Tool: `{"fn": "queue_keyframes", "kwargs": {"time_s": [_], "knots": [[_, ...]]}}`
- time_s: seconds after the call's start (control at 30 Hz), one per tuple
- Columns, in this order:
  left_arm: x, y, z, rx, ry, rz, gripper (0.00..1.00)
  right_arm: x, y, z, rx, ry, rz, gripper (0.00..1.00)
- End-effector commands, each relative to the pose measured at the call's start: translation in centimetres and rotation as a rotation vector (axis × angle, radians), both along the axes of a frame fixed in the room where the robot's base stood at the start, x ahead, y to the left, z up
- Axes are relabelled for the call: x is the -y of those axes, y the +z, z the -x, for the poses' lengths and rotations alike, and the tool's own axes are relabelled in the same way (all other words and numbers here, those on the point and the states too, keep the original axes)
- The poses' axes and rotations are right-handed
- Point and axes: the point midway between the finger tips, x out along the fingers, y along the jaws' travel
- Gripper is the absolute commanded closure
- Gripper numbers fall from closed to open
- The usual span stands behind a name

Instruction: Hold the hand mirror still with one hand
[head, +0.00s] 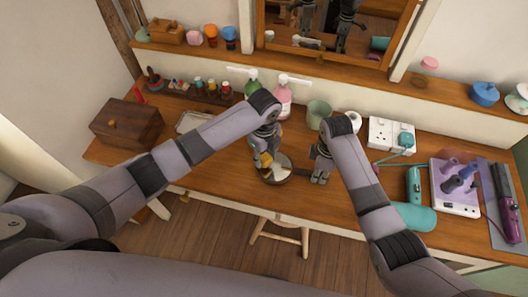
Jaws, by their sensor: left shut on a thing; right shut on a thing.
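The round hand mirror (287,175) lies near the front edge of the wooden dressing table (225,180), with its dark rim and pale face showing. My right gripper (318,177) is at its right side, shut on what looks like the handle, which the fingers mostly hide. My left gripper (263,151) is over the mirror's upper left part, shut on a small yellow thing (265,160). The yellow thing appears to be at the mirror's face; I cannot tell whether it touches.
A wooden box (126,122) stands at left. Behind my grippers are a pink pump bottle (283,100), a green cup (318,112) and a white socket block (390,133). A teal hair dryer (414,195) and a purple styling tool (508,207) lie at right. A stool (280,238) is below.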

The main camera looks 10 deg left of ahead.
Motion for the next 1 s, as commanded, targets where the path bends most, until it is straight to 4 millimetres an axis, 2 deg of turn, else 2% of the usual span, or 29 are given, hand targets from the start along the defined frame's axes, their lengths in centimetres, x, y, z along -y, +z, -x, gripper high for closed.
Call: {"fn": "queue_keyframes", "kwargs": {"time_s": [0.57,1.0], "knots": [[0.00,-0.08,-0.01,0.000,0.000,0.000,0.90,0.00,0.01,0.00,0.000,0.000,0.000,1.00],[0.02,-0.94,-0.01,0.000,-0.001,0.000,0.90,0.00,0.01,-0.01,0.000,0.000,0.000,1.00]]}}
